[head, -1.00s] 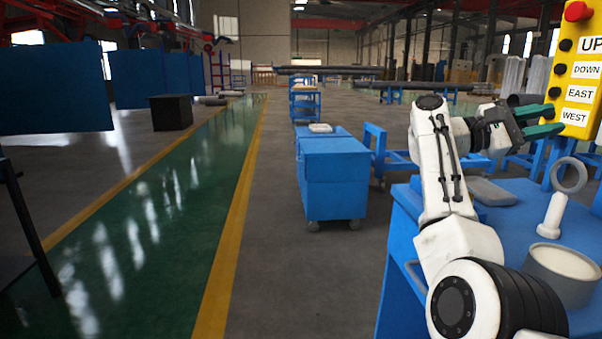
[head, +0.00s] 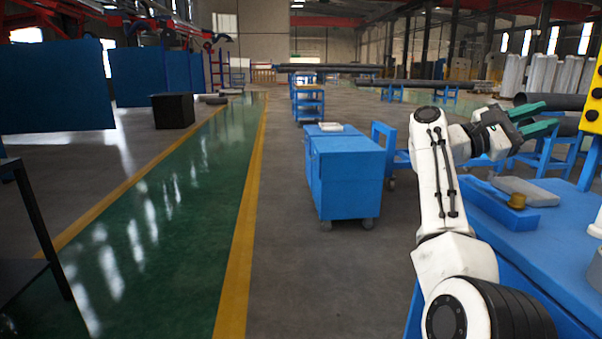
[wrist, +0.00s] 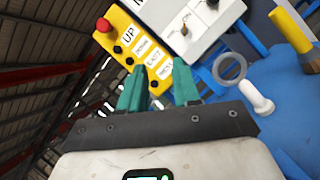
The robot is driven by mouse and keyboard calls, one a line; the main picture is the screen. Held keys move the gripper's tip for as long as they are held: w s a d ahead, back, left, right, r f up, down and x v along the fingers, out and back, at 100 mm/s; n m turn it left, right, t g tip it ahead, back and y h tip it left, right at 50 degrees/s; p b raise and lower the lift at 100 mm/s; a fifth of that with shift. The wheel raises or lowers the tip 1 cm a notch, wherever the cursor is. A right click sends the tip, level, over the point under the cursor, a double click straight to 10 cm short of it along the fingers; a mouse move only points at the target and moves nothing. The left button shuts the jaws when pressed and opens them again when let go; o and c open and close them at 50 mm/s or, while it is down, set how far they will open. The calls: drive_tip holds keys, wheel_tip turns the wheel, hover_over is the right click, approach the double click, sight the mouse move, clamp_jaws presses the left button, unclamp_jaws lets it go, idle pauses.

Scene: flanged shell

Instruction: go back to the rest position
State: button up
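My gripper (head: 533,118) is raised in the air over the far side of the blue workbench (head: 560,240) in the head view. Its two green fingers are apart with nothing between them. In the wrist view the fingers of my gripper (wrist: 158,90) also show spread and empty. Past the fingertips is a yellow control box (wrist: 130,50) with a red button and labels such as UP. Whether they touch it cannot be told, but the head view shows them apart from it.
The bench holds a blue block with a brass knob (head: 517,201) and a grey slab (head: 525,190). In the wrist view a grey ring (wrist: 229,82) stands near a white post (wrist: 257,97). A blue cart (head: 346,180) stands ahead. The green lane (head: 160,210) is clear.

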drive_tip(key=w+a+f+m+t+y, duration=0.3)
drive_tip(key=a+f+m+t+y, duration=0.55)
drive_tip(key=m+t, duration=0.55)
drive_tip(key=w+a+f+m+t+y, duration=0.2)
drive_tip(key=a+f+m+t+y, duration=0.3)
drive_tip(key=f+m+t+y, duration=0.7)
drive_tip(key=s+a+f+n+g+y, duration=0.1)
drive_tip(key=s+a+f+n+g, duration=0.45)
drive_tip(key=f, duration=0.55)
drive_tip(key=s+a+f+n+g+y, duration=0.2)
drive_tip(key=s+a+f+n, duration=0.1)
drive_tip(key=s+f+n, duration=0.55)
drive_tip(key=s+f+n+g+h, duration=0.1)
drive_tip(key=s+f+g, duration=0.4)
drive_tip(key=s, duration=0.7)
drive_tip(key=s+f+n+g, duration=0.2)
drive_tip(key=s+f+g, duration=0.2)
drive_tip(key=s+f, duration=0.55)
drive_tip(key=s+f+n+g+h, duration=0.1)
drive_tip(key=s+f+g, duration=0.25)
drive_tip(key=s, duration=1.15)
wheel_tip(320, 180, up, 26)
drive_tip(key=w+p, duration=0.1)
drive_tip(key=p, duration=2.5)
drive_tip(key=shift+d+r, duration=0.2)
